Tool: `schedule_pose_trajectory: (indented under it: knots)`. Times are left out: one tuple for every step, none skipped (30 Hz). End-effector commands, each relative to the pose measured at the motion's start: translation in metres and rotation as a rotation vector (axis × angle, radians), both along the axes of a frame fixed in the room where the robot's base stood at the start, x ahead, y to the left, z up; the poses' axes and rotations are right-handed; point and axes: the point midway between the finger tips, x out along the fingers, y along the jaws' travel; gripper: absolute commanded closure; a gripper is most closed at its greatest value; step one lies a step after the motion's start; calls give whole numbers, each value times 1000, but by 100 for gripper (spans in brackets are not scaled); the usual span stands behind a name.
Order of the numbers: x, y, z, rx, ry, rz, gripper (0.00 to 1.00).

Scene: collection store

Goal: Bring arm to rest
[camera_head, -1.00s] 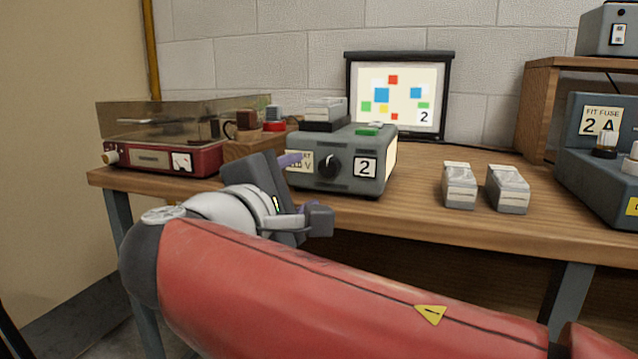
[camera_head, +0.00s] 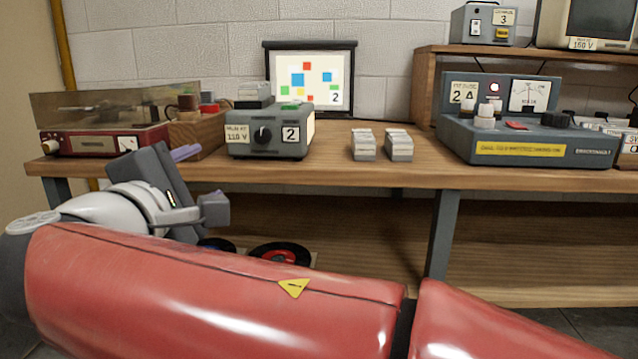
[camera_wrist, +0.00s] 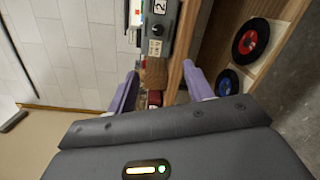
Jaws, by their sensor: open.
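My gripper (camera_head: 200,178) is at the left of the head view, in front of the bench's front edge, at the end of my red arm. Its purple fingers are spread with nothing between them. In the wrist view my gripper (camera_wrist: 158,92) also shows open and empty, with the bench and the wall beyond it. The wooden bench (camera_head: 330,172) lies behind the arm. My arm is bent and hides part of the lower shelf.
On the bench stand a red record player (camera_head: 95,140), a grey box (camera_head: 268,140) labelled 2, two small pale boxes (camera_head: 364,146) (camera_head: 399,146) and a large grey fuse unit (camera_head: 530,140). Records (camera_head: 280,254) lie on the lower shelf (camera_head: 500,275). Bench space between the boxes and fuse unit is clear.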

Motion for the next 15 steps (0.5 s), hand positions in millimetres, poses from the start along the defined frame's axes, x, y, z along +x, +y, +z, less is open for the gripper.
schedule_pose_trajectory:
  knots:
    - [3,-7,-2,7,12,-12,49]
    - [5,-11,-4,12,22,-18,49]
    - [6,-16,-7,20,35,-26,49]
    - [8,-20,-9,25,44,-32,49]
    - [10,-25,-11,33,54,-38,49]
    - [11,-30,-13,43,68,-48,49]
    - [12,-35,-16,49,78,-54,49]
    - [14,-40,-19,58,90,-64,49]
    - [16,-47,-22,69,107,-76,49]
    - [17,-52,-25,80,118,-84,49]
    - [19,-59,-28,91,132,-96,49]
    - [20,-68,-33,106,153,-110,49]
    - [22,-76,-37,121,170,-124,49]
    - [22,-84,-41,135,187,-138,49]
    - [24,-96,-47,159,212,-159,49]
